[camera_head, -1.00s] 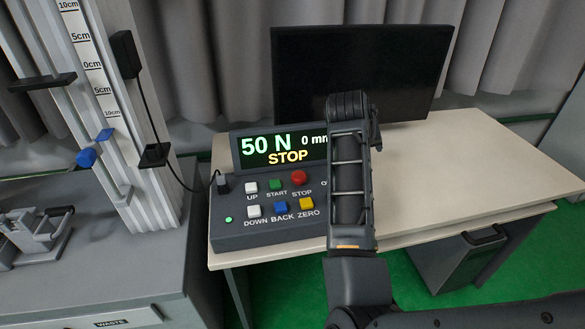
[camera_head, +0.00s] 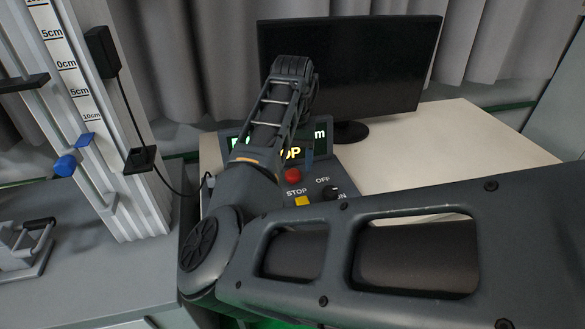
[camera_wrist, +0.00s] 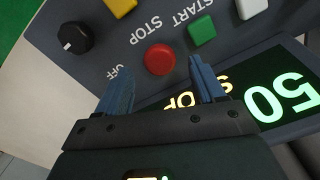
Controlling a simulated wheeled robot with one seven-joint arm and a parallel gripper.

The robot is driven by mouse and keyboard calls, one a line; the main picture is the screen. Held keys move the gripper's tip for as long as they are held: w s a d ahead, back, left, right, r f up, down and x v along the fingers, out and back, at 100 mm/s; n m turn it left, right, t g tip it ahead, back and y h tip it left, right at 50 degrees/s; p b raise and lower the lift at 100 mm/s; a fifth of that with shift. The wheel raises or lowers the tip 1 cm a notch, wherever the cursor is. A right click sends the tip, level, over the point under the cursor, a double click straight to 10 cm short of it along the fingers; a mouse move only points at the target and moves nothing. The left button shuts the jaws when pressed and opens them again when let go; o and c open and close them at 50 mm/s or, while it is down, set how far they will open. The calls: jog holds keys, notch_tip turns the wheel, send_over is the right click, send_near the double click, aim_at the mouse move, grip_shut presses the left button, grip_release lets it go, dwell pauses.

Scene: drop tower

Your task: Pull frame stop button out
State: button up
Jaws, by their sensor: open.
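The red STOP button (camera_head: 292,175) is a round knob on the sloped grey control box (camera_head: 348,198), just below its display. In the wrist view the red button (camera_wrist: 159,59) lies between and just beyond the fingertips of my gripper (camera_wrist: 157,68). The two blue fingers are apart, one on each side of the button, and hold nothing. I cannot tell whether they touch it or how high they are above the panel. In the head view my arm hides most of the box and most of the gripper.
The display (camera_wrist: 285,95) is close to the fingers. Green START (camera_wrist: 201,30), white and yellow (camera_wrist: 120,5) buttons and a black OFF/ON knob (camera_wrist: 76,38) surround the red button. A black monitor (camera_head: 350,65) stands behind. The table's right side (camera_head: 470,140) is clear.

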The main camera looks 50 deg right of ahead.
aim_at(293, 179)
jog(key=shift+f, duration=1.4)
jog(key=shift+c, duration=0.2)
grip_shut()
